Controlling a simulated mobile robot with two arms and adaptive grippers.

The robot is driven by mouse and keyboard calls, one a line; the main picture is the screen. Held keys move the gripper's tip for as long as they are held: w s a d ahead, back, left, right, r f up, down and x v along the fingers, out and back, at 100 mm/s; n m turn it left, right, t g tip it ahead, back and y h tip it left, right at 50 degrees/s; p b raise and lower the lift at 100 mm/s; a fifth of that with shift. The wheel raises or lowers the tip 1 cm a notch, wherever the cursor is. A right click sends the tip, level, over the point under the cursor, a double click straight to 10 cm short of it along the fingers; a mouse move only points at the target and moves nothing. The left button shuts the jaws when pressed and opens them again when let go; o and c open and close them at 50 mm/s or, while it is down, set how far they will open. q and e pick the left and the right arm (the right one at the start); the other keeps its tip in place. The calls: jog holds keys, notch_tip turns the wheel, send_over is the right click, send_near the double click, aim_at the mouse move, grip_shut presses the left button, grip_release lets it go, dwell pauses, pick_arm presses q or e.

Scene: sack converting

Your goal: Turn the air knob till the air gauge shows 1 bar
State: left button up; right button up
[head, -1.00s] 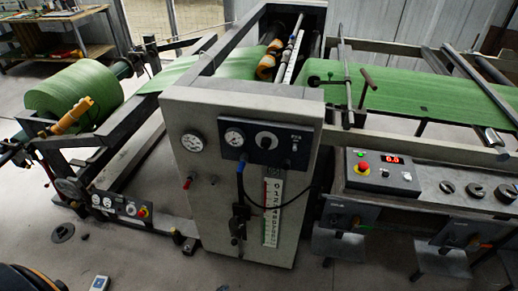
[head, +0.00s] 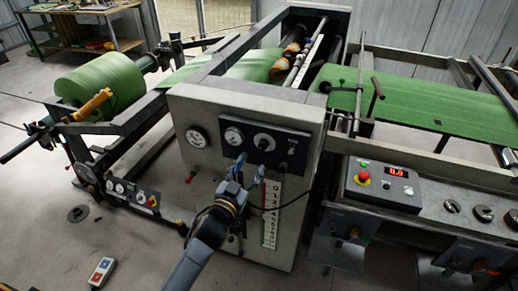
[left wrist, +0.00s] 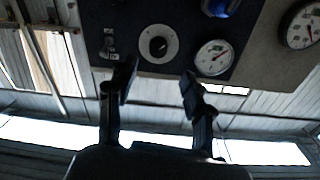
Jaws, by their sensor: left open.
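A dark panel (head: 277,152) on the front of the grey cabinet holds a round white gauge (head: 233,136) and a black knob on a pale round plate (head: 264,141). The left wrist view shows that knob (left wrist: 158,44), the gauge (left wrist: 214,57) and a blue knob-like part (left wrist: 217,7) at the top edge. No readable label tells which knob is for air; the gauge value is too small to read. My left gripper (head: 250,168) is open and empty, just below the panel, its fingers (left wrist: 158,83) apart from the pale-plated knob. My right gripper is out of view.
Another gauge (head: 197,137) sits left of the panel. A numbered scale (head: 271,213) and dark hose are below it. A control box (head: 385,183) with a red button and red display stands right. A green roll (head: 100,90) is at left; a handset (head: 101,271) is at lower left.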

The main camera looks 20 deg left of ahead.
aim_at(262, 148)
pick_arm(q)
jog(key=w, duration=0.5)
jog(key=w+d, duration=0.1)
jog(key=w, duration=0.2)
jog(key=shift+w+p, duration=0.35)
jog(key=shift+p, duration=0.05)
jog(key=shift+a, duration=0.1)
jog(key=shift+c, duration=0.3)
grip_shut()
